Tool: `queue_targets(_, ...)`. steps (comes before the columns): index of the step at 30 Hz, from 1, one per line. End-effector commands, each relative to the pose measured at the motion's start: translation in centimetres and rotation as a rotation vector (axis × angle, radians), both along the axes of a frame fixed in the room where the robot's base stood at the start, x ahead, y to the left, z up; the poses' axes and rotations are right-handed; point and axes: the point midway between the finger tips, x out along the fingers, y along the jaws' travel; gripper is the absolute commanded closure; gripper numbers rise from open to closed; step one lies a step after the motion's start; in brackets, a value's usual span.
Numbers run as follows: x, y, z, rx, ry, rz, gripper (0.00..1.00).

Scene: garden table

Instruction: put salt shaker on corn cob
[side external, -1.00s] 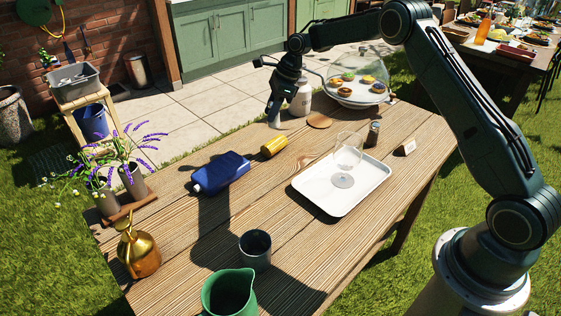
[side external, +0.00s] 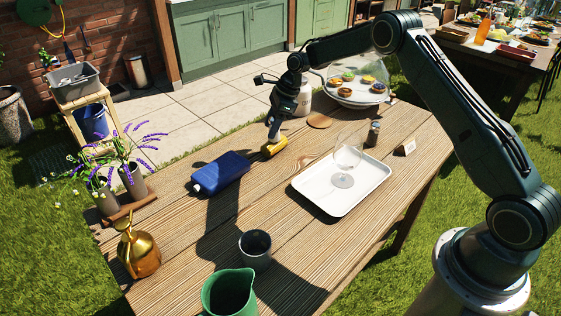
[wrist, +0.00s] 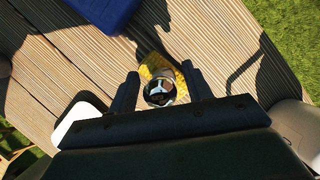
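Bare table lies in front.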

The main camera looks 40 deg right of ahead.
Motion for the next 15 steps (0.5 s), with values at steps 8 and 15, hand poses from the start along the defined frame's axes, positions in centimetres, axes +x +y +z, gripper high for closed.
queue_targets(8,0.00,0.00,0.02,0.000,0.000,0.000,0.46)
queue_targets(15,-0.05,-0.14,0.73,0.000,-0.001,0.000,0.46)
